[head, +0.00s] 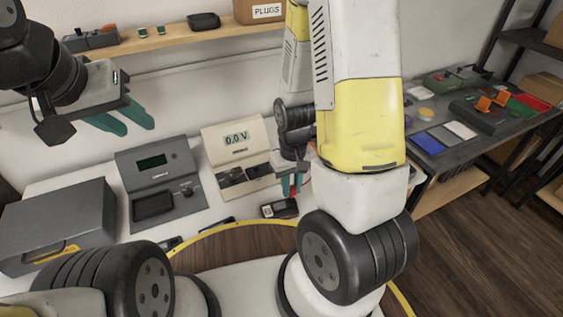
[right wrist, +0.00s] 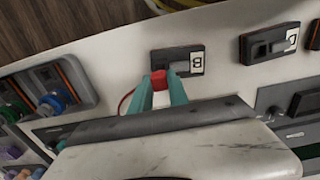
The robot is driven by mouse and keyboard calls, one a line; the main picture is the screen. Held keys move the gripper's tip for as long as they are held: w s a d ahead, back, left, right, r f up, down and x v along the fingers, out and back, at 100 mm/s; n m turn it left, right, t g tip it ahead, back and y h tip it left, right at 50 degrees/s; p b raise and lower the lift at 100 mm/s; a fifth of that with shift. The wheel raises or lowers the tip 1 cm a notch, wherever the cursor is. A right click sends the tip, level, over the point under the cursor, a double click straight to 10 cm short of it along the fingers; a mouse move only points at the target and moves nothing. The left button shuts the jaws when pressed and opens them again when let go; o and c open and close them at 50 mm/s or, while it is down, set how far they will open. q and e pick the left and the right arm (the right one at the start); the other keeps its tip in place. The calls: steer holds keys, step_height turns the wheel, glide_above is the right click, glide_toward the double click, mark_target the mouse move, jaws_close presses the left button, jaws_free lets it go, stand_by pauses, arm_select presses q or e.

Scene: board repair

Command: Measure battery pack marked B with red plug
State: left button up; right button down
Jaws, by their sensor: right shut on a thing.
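The battery pack marked B (right wrist: 178,61) is a dark block with a white label, lying on the white table. It also shows in the head view (head: 279,208), below my right gripper. My right gripper (head: 291,184) is shut on the red plug (right wrist: 158,79), which has a thin red lead. The plug is at the pack's end opposite the label; I cannot tell whether it is seated. The beige meter (head: 237,155) reads 0.0 V in the head view. My left gripper (head: 122,118) is open and empty, raised at the left, away from the pack.
A second labelled pack (right wrist: 270,43) lies beside pack B. A grey device (head: 160,185) and a grey box (head: 60,225) stand left of the meter. A shelf (head: 180,38) with a PLUGS box (head: 262,11) runs above. A dark side table (head: 460,150) holds coloured trays.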

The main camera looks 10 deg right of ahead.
steer(key=shift+f, duration=1.65)
stand_by(2.7)
steer(key=c, duration=0.9)
jaws_free()
steer(key=shift+c, duration=0.2)
steer(key=shift+r, duration=0.25)
steer(key=shift+r, duration=1.15)
steer(key=shift+r, duration=0.15)
steer(key=shift+r, duration=2.95)
